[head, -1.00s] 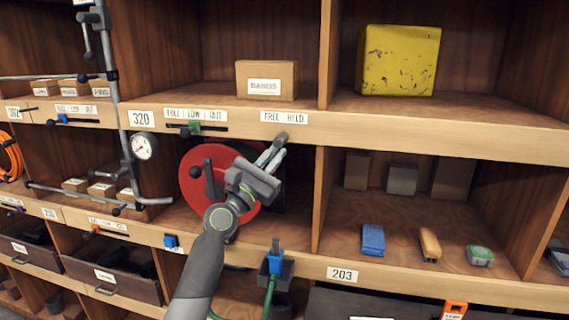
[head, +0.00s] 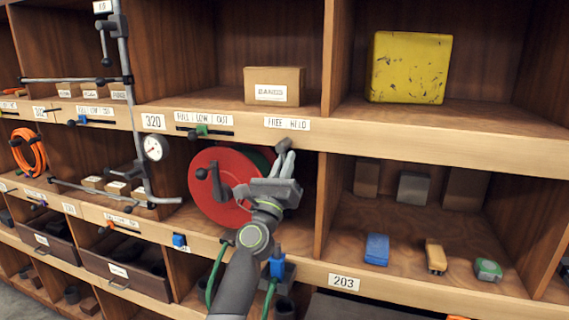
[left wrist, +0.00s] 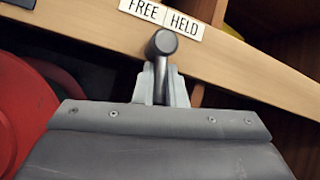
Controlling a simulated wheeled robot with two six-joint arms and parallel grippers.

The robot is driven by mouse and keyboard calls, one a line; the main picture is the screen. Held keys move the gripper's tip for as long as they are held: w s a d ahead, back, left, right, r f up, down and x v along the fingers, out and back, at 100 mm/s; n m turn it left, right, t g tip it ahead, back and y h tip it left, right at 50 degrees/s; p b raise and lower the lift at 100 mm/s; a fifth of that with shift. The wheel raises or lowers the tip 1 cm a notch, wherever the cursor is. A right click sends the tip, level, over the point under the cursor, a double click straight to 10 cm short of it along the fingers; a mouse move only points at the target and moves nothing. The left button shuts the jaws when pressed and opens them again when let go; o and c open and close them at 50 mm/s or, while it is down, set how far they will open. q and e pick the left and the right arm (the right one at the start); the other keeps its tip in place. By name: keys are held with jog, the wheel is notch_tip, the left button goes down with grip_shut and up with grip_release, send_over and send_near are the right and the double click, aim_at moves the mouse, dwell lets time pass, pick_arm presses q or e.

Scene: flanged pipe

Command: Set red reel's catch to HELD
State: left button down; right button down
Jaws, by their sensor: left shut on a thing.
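The red reel (head: 212,199) stands in a shelf bay with a dark crank handle on its face. Its catch, a dark round-ended lever (head: 284,144), sits at the shelf edge below the FREE HELD label (head: 287,124). My left gripper (head: 284,157) is shut on the catch, in front of the reel's right side. In the left wrist view the catch's knob (left wrist: 163,42) stands out between the two pale fingertips (left wrist: 161,84). It lies below the join between FREE and HELD, so I cannot tell its exact setting. My right gripper is not in view.
A pipe with a gauge (head: 155,148) stands left of the reel. A wooden divider (head: 326,205) is to the right. A green hose with a blue fitting (head: 277,264) is beside my left forearm. A cardboard box (head: 274,87) sits on the shelf above.

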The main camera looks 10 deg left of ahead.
pick_arm(q)
jog(key=shift+d+n+y, duration=0.2)
jog(key=shift+n+y, duration=0.9)
jog(key=shift+n, duration=0.1)
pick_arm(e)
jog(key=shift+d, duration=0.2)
pick_arm(q)
jog(key=n+y, duration=0.1)
jog(key=n, duration=0.1)
jog(key=shift+d+n+y, duration=0.25)
jog(key=shift+n+y, duration=0.05)
jog(key=shift+y, duration=0.1)
jog(key=shift+s+d+r+n+g+y+b, duration=0.1)
jog(key=shift+d+r+n+g+y+b, duration=0.05)
jog(key=shift+n+y, duration=0.9)
jog(key=shift+w+d+r+n+g+y+b, duration=0.1)
jog(key=shift+d+r+n+g+y, duration=0.1)
jog(key=shift+n+y, duration=0.85)
jog(key=shift+s+d+r+n+g+y+b, duration=0.15)
jog(key=shift+n+y, duration=0.45)
jog(key=shift+n, duration=0.8)
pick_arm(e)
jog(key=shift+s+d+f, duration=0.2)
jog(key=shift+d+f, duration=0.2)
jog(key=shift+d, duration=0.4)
pick_arm(q)
jog(key=c, duration=1.5)
grip_release()
